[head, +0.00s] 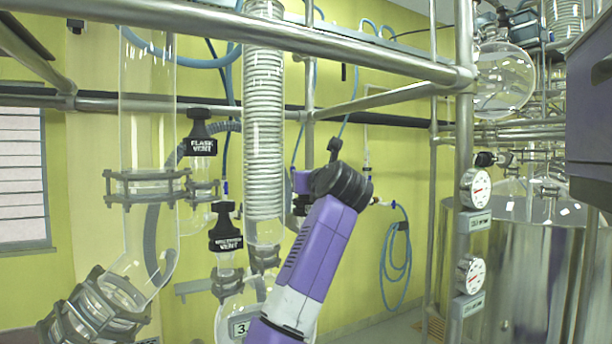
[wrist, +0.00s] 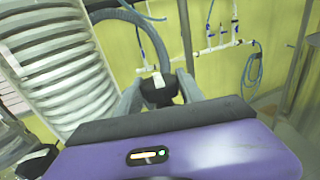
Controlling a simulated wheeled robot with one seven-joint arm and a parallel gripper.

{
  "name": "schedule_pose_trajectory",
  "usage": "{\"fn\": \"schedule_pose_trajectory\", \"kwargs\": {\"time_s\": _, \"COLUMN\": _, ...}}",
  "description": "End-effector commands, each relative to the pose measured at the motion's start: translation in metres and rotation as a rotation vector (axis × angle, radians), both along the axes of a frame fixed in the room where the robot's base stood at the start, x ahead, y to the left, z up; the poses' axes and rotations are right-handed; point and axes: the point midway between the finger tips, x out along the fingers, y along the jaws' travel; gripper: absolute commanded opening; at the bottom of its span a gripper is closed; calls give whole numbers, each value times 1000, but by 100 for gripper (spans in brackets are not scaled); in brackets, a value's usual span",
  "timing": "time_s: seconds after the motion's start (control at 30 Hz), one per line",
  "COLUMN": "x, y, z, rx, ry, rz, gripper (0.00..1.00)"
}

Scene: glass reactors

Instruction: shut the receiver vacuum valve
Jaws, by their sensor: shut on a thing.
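In the wrist view, my gripper (wrist: 158,84) has its two grey fingers on either side of a black valve handle with a pale label (wrist: 157,90). It is shut on this handle. The label is too small to read, so I cannot confirm from it that this is the receiver vacuum valve. How far the handle is turned cannot be told. In the head view, my purple arm reaches up in the middle and hides the fingers and the handle.
The black FLASK VENT valve (head: 200,138) and another vent valve (head: 225,232) stand to the left. The coil condenser (head: 264,130) rises close beside my arm. A glass receiver (head: 228,318) sits below. Steel rails (head: 300,38) cross above. Blue hoses (head: 397,262) hang on the wall.

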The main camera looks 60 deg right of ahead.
Motion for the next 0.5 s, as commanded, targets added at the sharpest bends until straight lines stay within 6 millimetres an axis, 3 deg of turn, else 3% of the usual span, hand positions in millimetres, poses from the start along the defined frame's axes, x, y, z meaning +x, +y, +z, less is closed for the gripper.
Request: {"fn": "schedule_pose_trajectory", "kwargs": {"time_s": 0.5, "x": 0, "y": 0, "z": 2, "rx": -2, "ry": -3, "rz": -257, "gripper": 4}}
